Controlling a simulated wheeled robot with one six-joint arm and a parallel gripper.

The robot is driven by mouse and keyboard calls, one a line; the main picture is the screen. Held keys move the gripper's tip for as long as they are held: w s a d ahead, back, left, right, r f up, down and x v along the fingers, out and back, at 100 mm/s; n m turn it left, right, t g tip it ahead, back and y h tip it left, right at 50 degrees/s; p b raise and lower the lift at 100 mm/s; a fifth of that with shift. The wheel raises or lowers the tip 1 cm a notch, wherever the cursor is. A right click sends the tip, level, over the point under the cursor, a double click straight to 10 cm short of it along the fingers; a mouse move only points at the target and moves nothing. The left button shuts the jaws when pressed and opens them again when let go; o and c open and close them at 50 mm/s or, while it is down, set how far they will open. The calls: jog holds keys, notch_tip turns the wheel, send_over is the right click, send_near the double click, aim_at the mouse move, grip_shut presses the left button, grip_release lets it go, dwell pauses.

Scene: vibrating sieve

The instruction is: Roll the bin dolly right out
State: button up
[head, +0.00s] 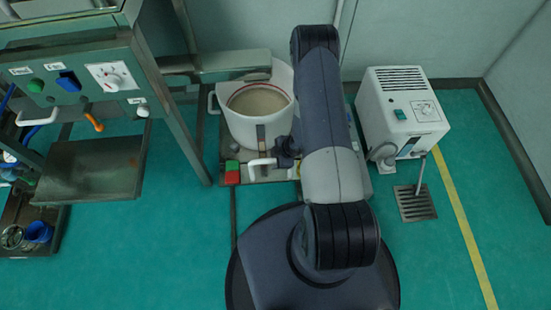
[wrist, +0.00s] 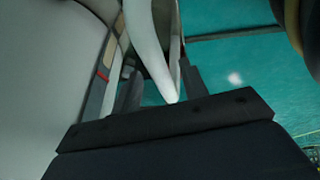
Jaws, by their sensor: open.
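The bin dolly (head: 282,172) is a low, flat base at the middle of the head view, carrying a round white bin (head: 246,130) filled with pale material. A white handle (head: 262,162) sticks out at its near side, and red and green blocks (head: 232,172) sit at its near left corner. My gripper (head: 285,154) is low beside the bin, at the handle's right end. In the wrist view my gripper (wrist: 160,92) is open, with the white handle (wrist: 148,50) running between its two dark fingers. The bin wall (wrist: 45,70) fills the left. My arm hides the dolly's right part.
A green-grey machine frame (head: 165,110) with a control panel and a tray (head: 95,168) stands at left. A white wheeled unit (head: 400,110) stands at right, beside a floor grate (head: 415,202). Green floor (head: 150,260) is open in front, and walls close the back.

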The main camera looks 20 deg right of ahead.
jog(key=shift+c, duration=0.2)
grip_shut()
jog(key=shift+s, duration=0.2)
